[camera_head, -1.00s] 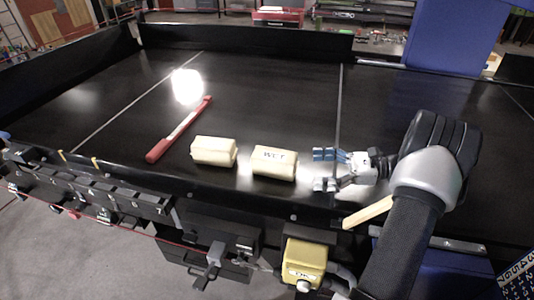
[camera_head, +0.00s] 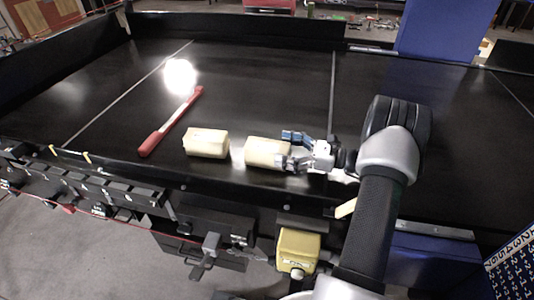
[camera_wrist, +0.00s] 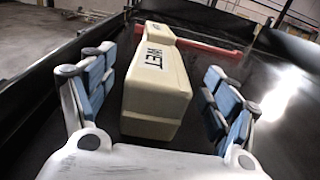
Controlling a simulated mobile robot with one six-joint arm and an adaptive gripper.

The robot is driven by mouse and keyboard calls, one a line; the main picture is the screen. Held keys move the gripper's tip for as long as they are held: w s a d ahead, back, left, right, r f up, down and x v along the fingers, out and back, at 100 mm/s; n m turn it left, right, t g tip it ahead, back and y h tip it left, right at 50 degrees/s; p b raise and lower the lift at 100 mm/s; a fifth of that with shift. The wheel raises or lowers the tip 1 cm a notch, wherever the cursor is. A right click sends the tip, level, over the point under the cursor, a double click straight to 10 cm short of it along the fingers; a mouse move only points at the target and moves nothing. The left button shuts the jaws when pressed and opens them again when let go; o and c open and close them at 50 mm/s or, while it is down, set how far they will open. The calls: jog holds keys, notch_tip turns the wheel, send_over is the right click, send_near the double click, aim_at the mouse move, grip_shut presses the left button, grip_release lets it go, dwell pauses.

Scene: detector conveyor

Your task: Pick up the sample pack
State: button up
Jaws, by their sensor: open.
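Two cream, block-shaped packs lie on the black conveyor belt in the head view. The right pack (camera_head: 264,152) is at my gripper (camera_head: 284,149), and the left pack (camera_head: 206,143) lies a little apart from it. My gripper is open, with blue-padded fingers, one on each side of the right pack's near end. In the wrist view this pack (camera_wrist: 158,92) reads "WET" and sits between the spread fingers, with a dark gap on each side. The left pack (camera_wrist: 148,33) shows just beyond it. The right pack's near end is partly hidden by the fingers in the head view.
A red and white bar (camera_head: 171,122) lies on the belt left of the packs. The black conveyor belt (camera_head: 270,95) is clear behind them. A dark rim runs along the front edge, with a yellow box (camera_head: 298,250) below it.

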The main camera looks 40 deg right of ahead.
aim_at(267, 145)
jog(key=x, duration=0.5)
jog(key=shift+w+a, duration=0.25)
jog(key=c, duration=1.3)
